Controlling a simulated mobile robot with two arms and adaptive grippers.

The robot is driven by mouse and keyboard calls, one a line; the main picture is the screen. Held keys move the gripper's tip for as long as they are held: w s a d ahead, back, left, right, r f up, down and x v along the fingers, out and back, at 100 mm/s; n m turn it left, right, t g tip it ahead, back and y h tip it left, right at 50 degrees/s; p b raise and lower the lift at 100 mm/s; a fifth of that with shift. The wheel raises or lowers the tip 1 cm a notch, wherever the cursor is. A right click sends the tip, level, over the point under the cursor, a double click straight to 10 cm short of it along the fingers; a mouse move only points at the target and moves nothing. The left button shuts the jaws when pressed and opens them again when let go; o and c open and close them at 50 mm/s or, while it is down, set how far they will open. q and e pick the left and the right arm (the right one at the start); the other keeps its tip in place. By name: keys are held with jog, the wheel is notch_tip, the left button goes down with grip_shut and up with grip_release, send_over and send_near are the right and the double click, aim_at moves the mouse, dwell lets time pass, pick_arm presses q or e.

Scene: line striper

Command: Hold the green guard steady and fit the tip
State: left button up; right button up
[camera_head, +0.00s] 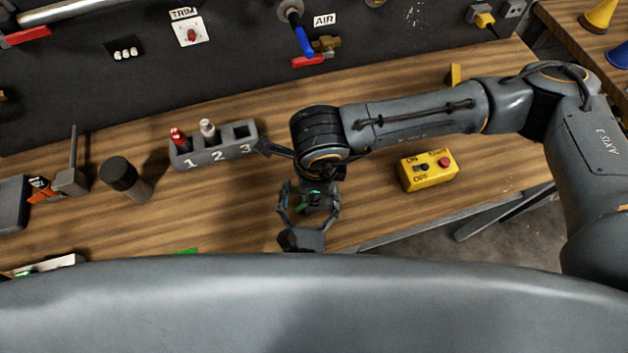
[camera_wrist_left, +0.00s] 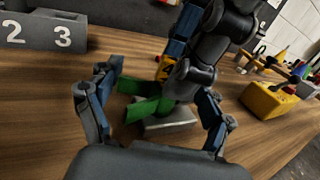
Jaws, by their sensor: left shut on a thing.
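The green guard (camera_wrist_left: 150,106) is between the fingers of my left gripper (camera_wrist_left: 155,100) in the left wrist view, above the bench. Its flaps spread around a pale grey block (camera_wrist_left: 168,127). In the head view, my left gripper (camera_head: 308,212) reaches up from the front edge. My right gripper (camera_wrist_left: 190,70) comes down from above, close over the guard; its fingertips are hidden, as is anything between them. A small yellow part (camera_wrist_left: 164,70) shows beside it. A grey holder (camera_head: 215,153) has a red-topped piece (camera_head: 179,140) in slot 1, a white-topped piece (camera_head: 208,130) in slot 2, and slot 3 empty.
A yellow ON/OFF switch box (camera_head: 428,172) stands right of the grippers. A dark cylinder (camera_head: 125,179) and a grey stand (camera_head: 72,180) are at the left. The back panel (camera_head: 240,50) carries AIR and TRIM fittings.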

dwell(0.7)
grip_shut()
